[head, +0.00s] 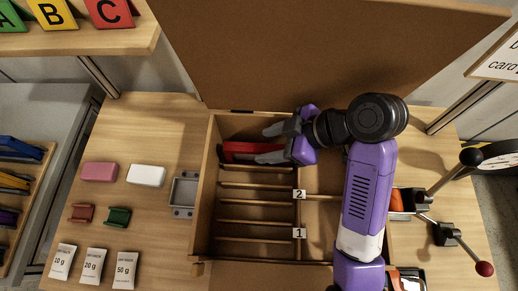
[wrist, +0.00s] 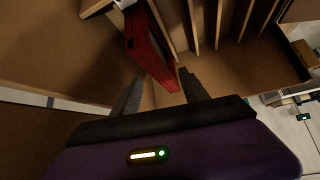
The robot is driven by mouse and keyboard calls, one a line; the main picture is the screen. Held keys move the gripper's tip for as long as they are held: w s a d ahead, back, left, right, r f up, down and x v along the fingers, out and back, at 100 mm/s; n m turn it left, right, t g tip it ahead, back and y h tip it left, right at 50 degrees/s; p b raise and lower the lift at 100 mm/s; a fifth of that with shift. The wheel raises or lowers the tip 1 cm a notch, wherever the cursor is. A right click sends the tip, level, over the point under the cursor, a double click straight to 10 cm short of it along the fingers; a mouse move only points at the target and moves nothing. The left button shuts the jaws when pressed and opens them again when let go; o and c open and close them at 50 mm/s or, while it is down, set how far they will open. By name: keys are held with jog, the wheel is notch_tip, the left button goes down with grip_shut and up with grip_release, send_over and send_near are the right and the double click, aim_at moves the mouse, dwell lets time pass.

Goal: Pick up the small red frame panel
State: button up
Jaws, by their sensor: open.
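The red frame panel (head: 238,149) is in the top compartment of the open wooden box, at its left part. It also shows in the wrist view (wrist: 150,52), tilted, with its near end reaching toward my fingers. My gripper (head: 264,145) is open over the right side of that compartment, its fingers pointing left at the panel. In the wrist view the panel's near end lies between or just beyond my fingertips (wrist: 162,80). I cannot tell whether they touch. My finger and arm hide part of the panel and compartment.
The wooden box (head: 206,190) has several slats and labels 1 and 2; its brown lid (head: 330,50) stands open behind. Left lie pink (head: 99,172) and white (head: 146,175) blocks, small red and green pieces, a grey tray (head: 183,194) and weight packets. Levers (head: 447,233) stand right.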

send_over(252, 161)
notch_tip(252, 161, down, 6)
jog(key=shift+r, duration=0.1)
grip_shut()
dwell(0.3)
